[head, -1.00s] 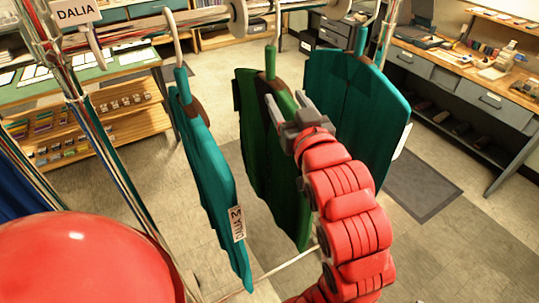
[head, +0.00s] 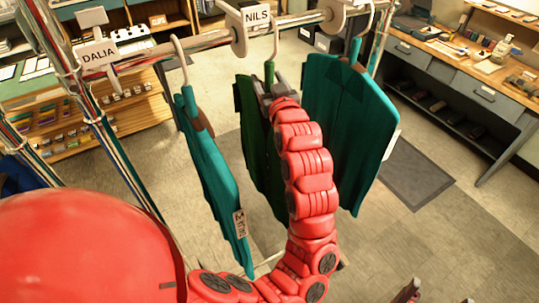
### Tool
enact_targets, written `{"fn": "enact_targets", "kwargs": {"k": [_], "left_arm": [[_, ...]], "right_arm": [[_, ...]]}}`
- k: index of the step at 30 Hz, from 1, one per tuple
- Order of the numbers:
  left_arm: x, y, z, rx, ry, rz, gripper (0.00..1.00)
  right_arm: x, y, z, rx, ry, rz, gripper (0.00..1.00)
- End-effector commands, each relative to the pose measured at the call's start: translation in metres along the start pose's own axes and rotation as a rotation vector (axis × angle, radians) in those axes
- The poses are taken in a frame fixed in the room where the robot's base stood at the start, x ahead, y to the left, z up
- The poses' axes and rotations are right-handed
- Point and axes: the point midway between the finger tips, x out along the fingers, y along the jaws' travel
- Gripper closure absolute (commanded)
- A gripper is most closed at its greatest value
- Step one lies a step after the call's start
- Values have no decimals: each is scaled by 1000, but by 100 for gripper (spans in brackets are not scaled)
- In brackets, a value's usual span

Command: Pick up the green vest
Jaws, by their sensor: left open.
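The dark green vest (head: 246,112) hangs on a hanger from the rail, between two teal vests. My left gripper (head: 264,92) is open at the green vest's upper part, just below the hanger neck. The gripper and arm hide much of its right side, and I cannot tell whether the jaws touch it. The left teal vest (head: 208,165) hangs edge-on with a white label. The right teal vest (head: 352,125) hangs just right of my left arm. Small red and dark parts at the bottom right edge may belong to my right gripper; its jaws are unclear.
The rail (head: 200,42) carries a DALIA sign (head: 99,54) and a NILS sign (head: 262,18). Rack posts stand at the left. A workbench (head: 470,80) is at the right and a wooden shelf (head: 130,115) at the back left. The floor at the lower right is largely clear.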

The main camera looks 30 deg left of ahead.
Motion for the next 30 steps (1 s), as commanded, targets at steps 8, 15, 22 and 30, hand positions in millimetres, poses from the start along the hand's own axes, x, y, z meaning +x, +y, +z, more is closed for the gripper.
{"fn": "enact_targets", "kwargs": {"k": [8, 15, 22, 30], "left_arm": [[18, 0, 0, 0, 0, 1, 38], [17, 0, 0, 0, 1, 0, 55], [17, 0, 0, 1, 0, 0, 96], [17, 0, 0, 1, 1, 0, 100]], "right_arm": [[9, 0, -2, 0, 0, 0, 7], [8, 0, -1, 0, 0, 0, 7], [8, 0, -1, 0, 0, 0, 7], [8, 0, -1, 0, 0, 0, 7]]}}
